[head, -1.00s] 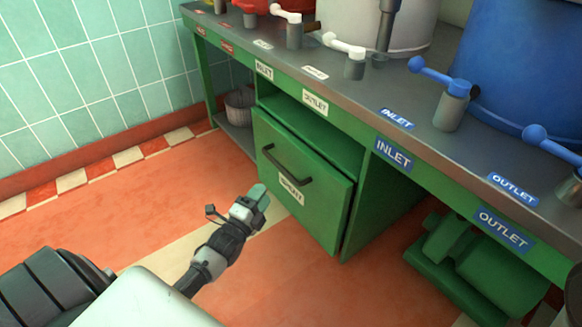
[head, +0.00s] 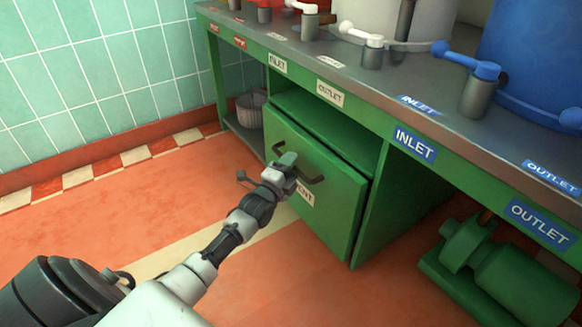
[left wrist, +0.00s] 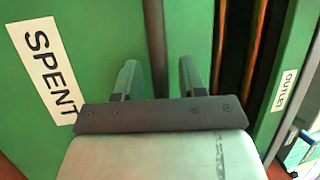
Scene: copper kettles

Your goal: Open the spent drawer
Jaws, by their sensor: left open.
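The spent drawer (head: 338,222) is a green front under the counter, with a dark bar handle (head: 313,180). Its white label is partly covered by my gripper in the head view. The SPENT label (left wrist: 43,68) reads clearly in the left wrist view. My left gripper (head: 287,161) is at the handle. In the left wrist view, its open fingers (left wrist: 159,78) stand on either side of the dark handle bar (left wrist: 155,40). I cannot tell whether they touch it. My right gripper is not in view.
A pale ribbed bin (head: 249,110) stands left of the drawer, and a green pump-like machine (head: 500,270) is at lower right. The red floor (head: 120,205) before the drawer is clear.

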